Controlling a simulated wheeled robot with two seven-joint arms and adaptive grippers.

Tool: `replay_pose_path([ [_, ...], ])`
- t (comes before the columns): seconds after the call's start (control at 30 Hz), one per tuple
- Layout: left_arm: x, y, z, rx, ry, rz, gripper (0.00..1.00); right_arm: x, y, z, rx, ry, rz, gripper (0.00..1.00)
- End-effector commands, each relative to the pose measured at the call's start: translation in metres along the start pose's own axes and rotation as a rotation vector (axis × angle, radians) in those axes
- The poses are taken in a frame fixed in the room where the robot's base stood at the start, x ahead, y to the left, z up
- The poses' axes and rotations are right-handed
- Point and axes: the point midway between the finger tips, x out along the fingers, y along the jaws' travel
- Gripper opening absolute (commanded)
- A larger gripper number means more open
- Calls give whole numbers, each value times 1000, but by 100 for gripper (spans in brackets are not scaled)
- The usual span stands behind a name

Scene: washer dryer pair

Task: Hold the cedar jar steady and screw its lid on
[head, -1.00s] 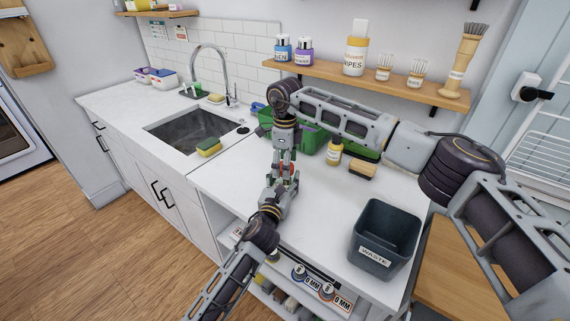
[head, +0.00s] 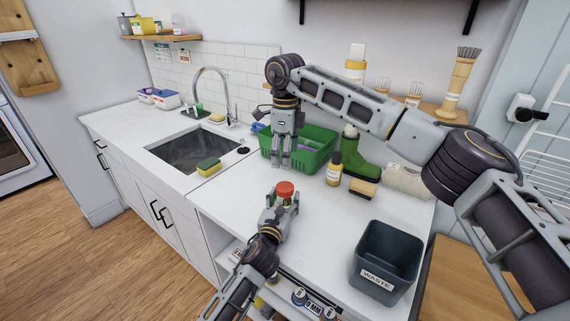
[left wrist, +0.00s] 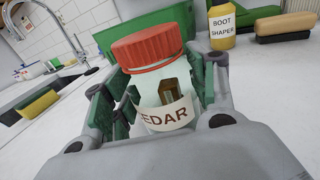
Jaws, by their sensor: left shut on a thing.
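The cedar jar (left wrist: 172,108) is clear glass with a white label reading "EDAR" in the left wrist view. Its red lid (left wrist: 146,47) sits on top of the jar; I cannot tell how tightly it is threaded. The lid also shows in the head view (head: 285,189). My left gripper (head: 284,203) is shut around the jar's sides, with the jar upright at the counter. My right gripper (head: 282,160) hangs fingers down, behind and above the jar, clear of the lid. Its fingers look apart and hold nothing visible.
A dark waste bin (head: 388,258) is at front right. The sink (head: 188,146) lies left. The counter around the jar is mostly clear.

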Motion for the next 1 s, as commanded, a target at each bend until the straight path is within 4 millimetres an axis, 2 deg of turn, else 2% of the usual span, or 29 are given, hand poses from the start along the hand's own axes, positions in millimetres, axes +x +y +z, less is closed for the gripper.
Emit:
replay_pose_path([
  [0.13, 0, 0, 0, 0, 0, 0, 0, -7, 0, 0, -1, 0, 0, 74],
  [0.43, 0, 0, 0, 0, 0, 0, 0, -8, 0, 0, -1, 0, 1, 74],
  [0.47, 0, 0, 0, 0, 0, 0, 60, -8, 0, 0, -1, 0, 1, 74],
  [0.5, 0, 0, 0, 0, 0, 0, 65, -8, 0, 0, -1, 0, 1, 74],
  [0.63, 0, 0, 0, 0, 0, 0, 82, -8, 0, 0, 0, 0, 1, 74],
  [1.0, 0, 0, 0, 0, 0, 0, 83, -8, 0, 0, 0, 0, 1, 74],
])
